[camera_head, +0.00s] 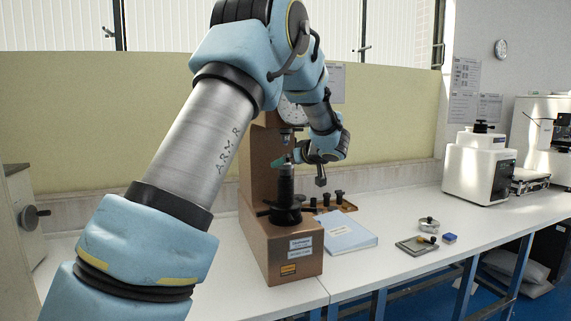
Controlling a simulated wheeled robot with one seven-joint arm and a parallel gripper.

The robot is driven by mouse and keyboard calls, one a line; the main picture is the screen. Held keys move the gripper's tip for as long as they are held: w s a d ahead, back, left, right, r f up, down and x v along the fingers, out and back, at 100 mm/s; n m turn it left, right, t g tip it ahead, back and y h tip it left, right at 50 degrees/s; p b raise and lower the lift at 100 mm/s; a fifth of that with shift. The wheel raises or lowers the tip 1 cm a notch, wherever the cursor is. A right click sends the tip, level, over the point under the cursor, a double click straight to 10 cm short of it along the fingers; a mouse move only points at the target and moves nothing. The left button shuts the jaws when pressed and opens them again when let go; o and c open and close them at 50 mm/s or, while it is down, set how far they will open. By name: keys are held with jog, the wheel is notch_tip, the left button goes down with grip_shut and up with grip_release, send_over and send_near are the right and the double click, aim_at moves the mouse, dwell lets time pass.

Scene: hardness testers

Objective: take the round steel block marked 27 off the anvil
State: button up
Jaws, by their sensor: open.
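The brown hardness tester (281,245) stands on the white bench, partly behind my arm. Its anvil (286,186) rises from a dark handwheel at the tester's front. A small grey round shape at the anvil's top (286,170) looks like the steel block; no 27 can be read at this size. My gripper (286,160) reaches in from the right, at about the height of the anvil's top and below the indenter (286,138). It is open. Its fingertips are small and partly hidden, so I cannot tell whether they touch the block or stand around it.
A blue-white booklet (345,232) lies right of the tester. A wooden tray (330,207) with several dark-knobbed parts is behind it. A grey plate (416,246), a round metal piece (429,225) and a blue box (450,238) lie further right. White machines (480,165) stand beyond.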

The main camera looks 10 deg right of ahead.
grip_shut()
dwell(0.8)
